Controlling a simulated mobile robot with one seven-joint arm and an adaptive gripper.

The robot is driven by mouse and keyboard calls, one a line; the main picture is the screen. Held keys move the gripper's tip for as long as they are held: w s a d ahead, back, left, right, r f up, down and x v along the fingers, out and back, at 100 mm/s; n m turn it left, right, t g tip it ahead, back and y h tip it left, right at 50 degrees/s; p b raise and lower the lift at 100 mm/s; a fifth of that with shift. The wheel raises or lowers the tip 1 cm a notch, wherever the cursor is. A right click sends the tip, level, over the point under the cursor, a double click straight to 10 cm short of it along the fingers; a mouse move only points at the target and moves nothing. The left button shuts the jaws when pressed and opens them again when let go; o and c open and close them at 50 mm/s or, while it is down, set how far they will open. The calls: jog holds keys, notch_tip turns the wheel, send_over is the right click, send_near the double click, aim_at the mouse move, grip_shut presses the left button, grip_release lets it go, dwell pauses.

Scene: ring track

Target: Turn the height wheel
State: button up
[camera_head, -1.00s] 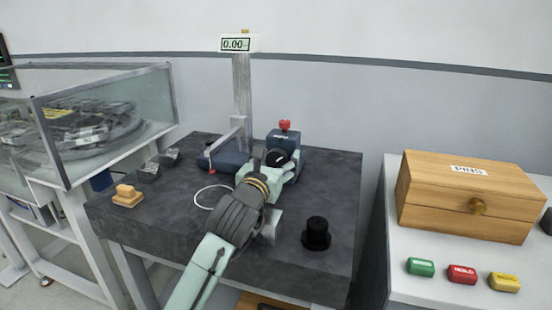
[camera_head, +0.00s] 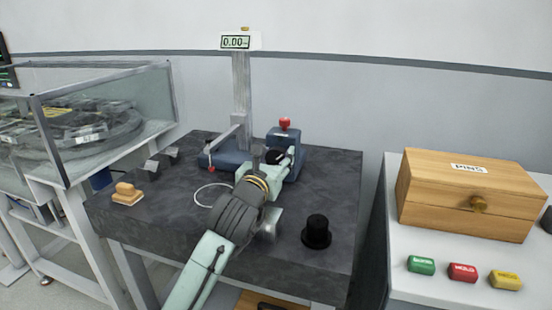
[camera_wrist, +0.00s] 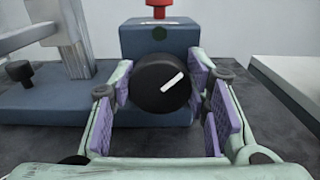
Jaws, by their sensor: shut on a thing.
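The height wheel (camera_wrist: 161,84) is a black round knob with a white line, on the front of a blue block (camera_wrist: 158,38) in the wrist view. The line slants up to the right. My gripper (camera_wrist: 162,92) has its purple-padded fingers on the left and right sides of the wheel and is shut on it. In the head view my gripper (camera_head: 277,170) reaches to the wheel, which my gripper partly hides. The gauge stand's column (camera_head: 241,95) carries a display (camera_head: 236,42) that reads 0.00.
A red knob (camera_head: 285,122) tops the blue block. A black knobbed cylinder (camera_head: 316,230), a white ring (camera_head: 212,195) and a wooden block (camera_head: 127,195) are on the dark slab (camera_head: 180,225). A wooden box (camera_head: 470,200) stands on the right table, behind three coloured blocks.

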aim_at(274, 149)
jog(key=n+b, duration=0.3)
jog(key=shift+f, duration=0.15)
jog(key=n+b, duration=0.2)
jog(key=n, duration=0.3)
jog(key=shift+a+n, duration=0.15)
jog(key=shift+n, duration=0.25)
dwell(0.3)
jog(key=o, duration=1.2)
notch_tip(274, 149, up, 10)
jog(key=shift+r, duration=0.1)
